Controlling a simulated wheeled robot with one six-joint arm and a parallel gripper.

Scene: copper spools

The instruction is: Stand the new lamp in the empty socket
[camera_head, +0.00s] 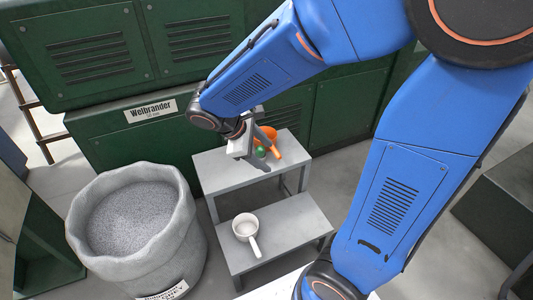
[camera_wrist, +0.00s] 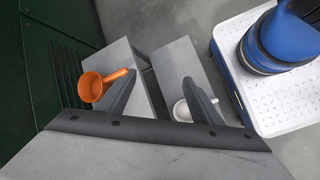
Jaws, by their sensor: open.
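I see no lamp and no socket that I can make out in either view. My gripper (camera_head: 262,148) is over the upper step of a grey two-step stand. In the wrist view, its two dark fingers (camera_wrist: 160,76) are spread apart with nothing between them. An orange long-handled pan (camera_wrist: 92,87) lies on the upper step beside the left finger; the head view shows it partly behind my gripper (camera_head: 270,132). A small green spot (camera_head: 260,152) shows at the fingers in the head view; I cannot tell what it is.
A white pan (camera_head: 245,226) sits on the lower step (camera_head: 285,222) of the stand. A grey tub (camera_head: 78,222) of granules stands at left. Green louvred cabinets (camera_head: 120,150) marked Welbrander line the back. Grey floor shows around the stand.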

